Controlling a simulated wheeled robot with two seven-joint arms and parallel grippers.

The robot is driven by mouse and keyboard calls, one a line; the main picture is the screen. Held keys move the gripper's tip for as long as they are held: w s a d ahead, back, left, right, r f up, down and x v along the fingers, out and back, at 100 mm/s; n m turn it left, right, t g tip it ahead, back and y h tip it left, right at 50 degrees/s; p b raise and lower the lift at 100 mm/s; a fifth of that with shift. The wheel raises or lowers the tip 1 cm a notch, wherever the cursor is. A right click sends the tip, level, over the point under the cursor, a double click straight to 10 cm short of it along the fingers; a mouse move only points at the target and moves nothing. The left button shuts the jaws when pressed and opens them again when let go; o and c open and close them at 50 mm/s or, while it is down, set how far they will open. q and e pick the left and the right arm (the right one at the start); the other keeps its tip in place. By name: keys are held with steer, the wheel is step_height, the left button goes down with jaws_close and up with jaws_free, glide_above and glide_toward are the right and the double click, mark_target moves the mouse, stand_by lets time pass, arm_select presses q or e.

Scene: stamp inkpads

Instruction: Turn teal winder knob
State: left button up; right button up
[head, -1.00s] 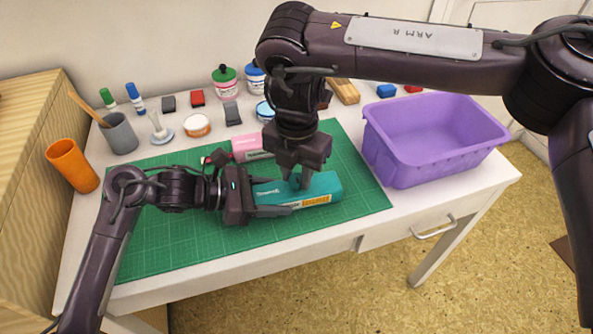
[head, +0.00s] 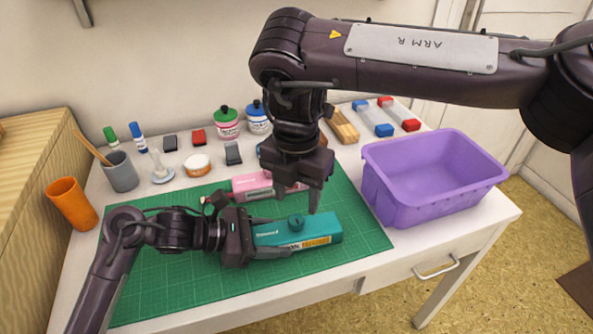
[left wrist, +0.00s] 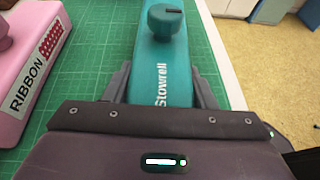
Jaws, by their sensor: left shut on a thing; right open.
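The teal winder (head: 322,228) lies on the green cutting mat (head: 175,285), and its round teal knob (head: 296,222) stands on its top. My left gripper (head: 272,238) is shut on the near end of the teal body; in the left wrist view its fingers flank the teal case (left wrist: 165,88). The knob also shows in the left wrist view (left wrist: 165,20), with a dark mark on its top. My right gripper (head: 297,203) is open and empty, pointing down above and behind the knob, apart from it.
A pink winder (head: 246,184) lies on the mat behind the teal one. A purple bin (head: 435,180) stands to the right. An orange cup (head: 72,203), a grey cup (head: 121,172), jars and inkpads line the table's left and back.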

mark_target(296, 219)
step_height(296, 219, up, 7)
steer(key=shift+f, duration=0.2)
arm_select(q)
steer(key=o, duration=1.1)
steer(key=v, duration=1.2)
